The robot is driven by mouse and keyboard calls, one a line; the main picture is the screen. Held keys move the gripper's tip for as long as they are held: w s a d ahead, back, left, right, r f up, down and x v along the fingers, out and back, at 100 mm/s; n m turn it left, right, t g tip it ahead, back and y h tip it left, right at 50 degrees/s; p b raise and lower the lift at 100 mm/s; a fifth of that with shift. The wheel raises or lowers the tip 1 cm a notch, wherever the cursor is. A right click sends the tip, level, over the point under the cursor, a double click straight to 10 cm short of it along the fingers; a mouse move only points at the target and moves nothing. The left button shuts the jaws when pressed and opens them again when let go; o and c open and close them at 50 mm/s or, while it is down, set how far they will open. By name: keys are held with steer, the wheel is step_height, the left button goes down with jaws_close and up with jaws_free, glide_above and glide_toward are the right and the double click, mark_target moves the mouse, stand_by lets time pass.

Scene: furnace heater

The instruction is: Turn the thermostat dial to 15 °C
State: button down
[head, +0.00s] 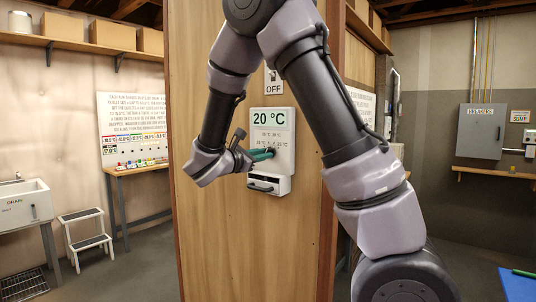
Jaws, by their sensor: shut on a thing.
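The white thermostat (286,122) is mounted on a wooden panel and its display reads 20 °C. Small print below the display is too small to read fully. My gripper (264,154) reaches in from the left with its green fingers at the lower middle of the thermostat. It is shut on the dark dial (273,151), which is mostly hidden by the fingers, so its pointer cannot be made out.
A white box with a dark handle (262,187) sits just below the thermostat. An OFF sign (273,82) is above it. A sink (25,202), step stool (86,238) and side table (133,171) stand left. A breaker box (481,131) hangs right.

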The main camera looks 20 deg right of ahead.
steer(key=n, duration=0.3)
steer(key=n, duration=0.4)
steer(key=shift+n, duration=0.3)
steer(key=shift+n, duration=1)
steer(key=c, duration=0.7)
jaws_free()
steer(key=shift+a, duration=0.1)
